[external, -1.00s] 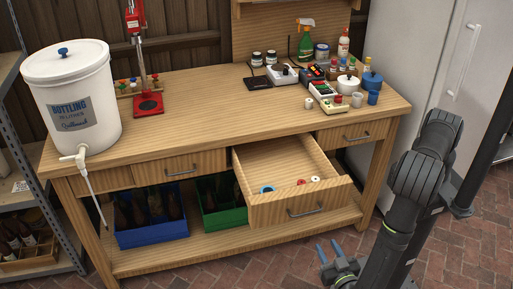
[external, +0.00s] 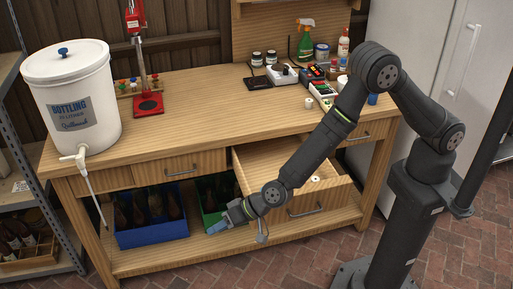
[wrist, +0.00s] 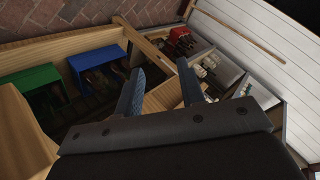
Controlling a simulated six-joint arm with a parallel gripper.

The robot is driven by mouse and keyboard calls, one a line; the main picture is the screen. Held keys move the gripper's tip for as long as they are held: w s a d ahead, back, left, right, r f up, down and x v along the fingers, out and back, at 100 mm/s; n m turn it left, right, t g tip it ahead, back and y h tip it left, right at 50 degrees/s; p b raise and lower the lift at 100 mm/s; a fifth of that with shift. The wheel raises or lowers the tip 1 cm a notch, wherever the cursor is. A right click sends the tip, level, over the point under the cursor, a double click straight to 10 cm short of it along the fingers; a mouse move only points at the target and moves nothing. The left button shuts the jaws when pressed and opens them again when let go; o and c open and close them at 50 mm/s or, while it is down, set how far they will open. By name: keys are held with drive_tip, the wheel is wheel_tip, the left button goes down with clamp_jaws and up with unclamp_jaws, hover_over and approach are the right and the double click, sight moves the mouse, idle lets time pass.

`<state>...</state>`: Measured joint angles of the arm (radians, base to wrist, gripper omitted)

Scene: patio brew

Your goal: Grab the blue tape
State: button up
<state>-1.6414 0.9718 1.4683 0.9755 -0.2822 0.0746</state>
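The open drawer (external: 335,198) of the wooden workbench sticks out at the front, and my forearm crosses over it. The blue tape is hidden behind my arm in the external view, and I cannot make it out in the wrist view. A white roll (external: 315,178) shows in the drawer. My gripper (external: 214,228) is left of the drawer front, low before the green crate (external: 207,188). In the wrist view, my gripper (wrist: 160,76) has its two blue fingers apart with nothing held between them.
A blue crate (external: 150,236) with bottles stands on the bench's lower shelf (external: 190,250). A white bottling bucket (external: 72,105) stands on the bench top at left. Several small items stand at the back right. The bench top's middle is clear.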

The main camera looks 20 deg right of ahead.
drive_tip(key=w+d+r+n+g+h, duration=0.15)
drive_tip(key=w+d+r+h, duration=0.3)
drive_tip(key=w+d, duration=0.65)
drive_tip(key=w+d+r+n+g+h, duration=0.1)
drive_tip(key=w+d+r+n+h, duration=0.15)
drive_tip(key=w+d+h, duration=0.6)
drive_tip(key=d+f+y, duration=0.1)
drive_tip(key=f, duration=0.4)
drive_tip(key=w+d+f+y, duration=0.1)
drive_tip(key=f, duration=0.4)
drive_tip(key=d+f+y, duration=0.1)
drive_tip(key=f, duration=0.5)
drive_tip(key=shift+w+m, duration=0.2)
drive_tip(key=shift+m, duration=0.2)
clamp_jaws()
